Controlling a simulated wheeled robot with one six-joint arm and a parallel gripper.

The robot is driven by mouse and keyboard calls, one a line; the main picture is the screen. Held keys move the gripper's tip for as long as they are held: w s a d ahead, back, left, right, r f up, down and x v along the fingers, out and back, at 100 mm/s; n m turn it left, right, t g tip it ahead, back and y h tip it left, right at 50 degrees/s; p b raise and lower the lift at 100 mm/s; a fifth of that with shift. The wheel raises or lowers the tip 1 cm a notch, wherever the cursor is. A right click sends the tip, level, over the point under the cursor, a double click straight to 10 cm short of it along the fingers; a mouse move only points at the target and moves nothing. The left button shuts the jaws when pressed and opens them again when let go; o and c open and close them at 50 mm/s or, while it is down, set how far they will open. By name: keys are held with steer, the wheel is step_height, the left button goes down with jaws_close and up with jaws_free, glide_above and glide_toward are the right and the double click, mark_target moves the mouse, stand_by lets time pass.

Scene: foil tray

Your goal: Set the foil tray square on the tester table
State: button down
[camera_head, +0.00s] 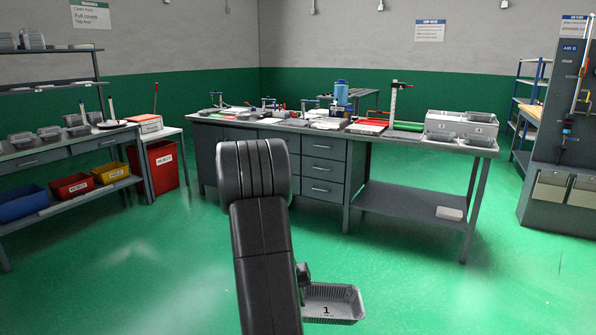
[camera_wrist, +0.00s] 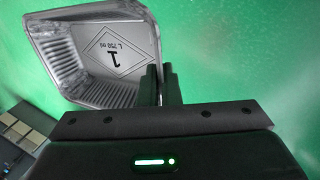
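The foil tray (camera_head: 333,303), silver with a ribbed wall and a "1" on its floor, hangs in the air above the green floor, right of my arm in the head view. The long workbench (camera_head: 410,146) ahead carries several tools and devices; I cannot tell which is the tester table.
More foil trays (camera_head: 478,116) stand at the bench's right end, by a grey box. A red bin (camera_head: 163,165) stands left of the bench; shelving with blue, red and yellow bins (camera_head: 72,187) is far left. A grey panel (camera_head: 560,130) stands right. The floor before the bench is clear.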

steer(key=shift+s+r+p, duration=0.3)
steer(key=shift+r+p, duration=0.7)
steer(key=shift+p, duration=1.1)
steer(key=shift+s+r+p, duration=0.25)
steer(key=shift+r+p, duration=0.75)
steer(key=shift+p, duration=1.05)
steer(key=s+r+p, duration=0.1)
steer(key=p, duration=0.4)
steer(key=shift+r, duration=0.4)
